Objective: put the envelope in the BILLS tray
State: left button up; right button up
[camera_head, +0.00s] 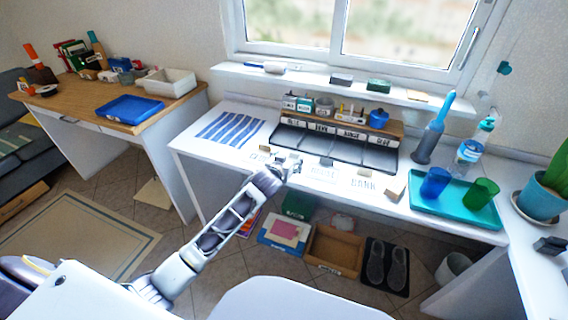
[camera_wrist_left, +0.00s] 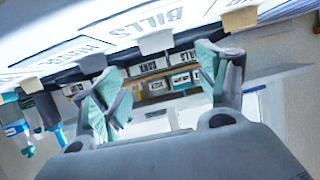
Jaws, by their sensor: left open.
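My left gripper (camera_head: 289,164) is over the front of the white desk, reaching in from the lower left. In the left wrist view its two fingers (camera_wrist_left: 165,85) stand wide apart with nothing between them. An outlined area marked BILLS (camera_wrist_left: 158,18) shows upside down beyond the fingers in that view, with HOUSE (camera_wrist_left: 82,48) beside it. In the head view the gripper partly covers the BILLS area. I cannot pick out an envelope for certain. A tan flat piece (camera_head: 396,188) lies right of the BANK lettering (camera_head: 364,184). My right gripper is not seen.
A dark organizer (camera_head: 333,153) with labelled compartments stands behind the lettering. A teal tray (camera_head: 440,214) with blue and green cups is at the right. A striped cloth (camera_head: 230,128) lies at the left. Boxes, including a brown one (camera_head: 334,251), stand under the desk.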

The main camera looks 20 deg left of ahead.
pick_arm(q)
jog(key=v, duration=0.3)
jog(key=shift+s+r, duration=0.15)
jog(key=shift+s, duration=0.05)
jog(key=shift+s+r+p, duration=0.3)
jog(key=shift+s, duration=0.3)
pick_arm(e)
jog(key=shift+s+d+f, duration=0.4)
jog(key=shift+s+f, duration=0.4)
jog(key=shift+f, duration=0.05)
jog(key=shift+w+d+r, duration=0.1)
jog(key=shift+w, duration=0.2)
pick_arm(q)
jog(key=shift+f, duration=0.1)
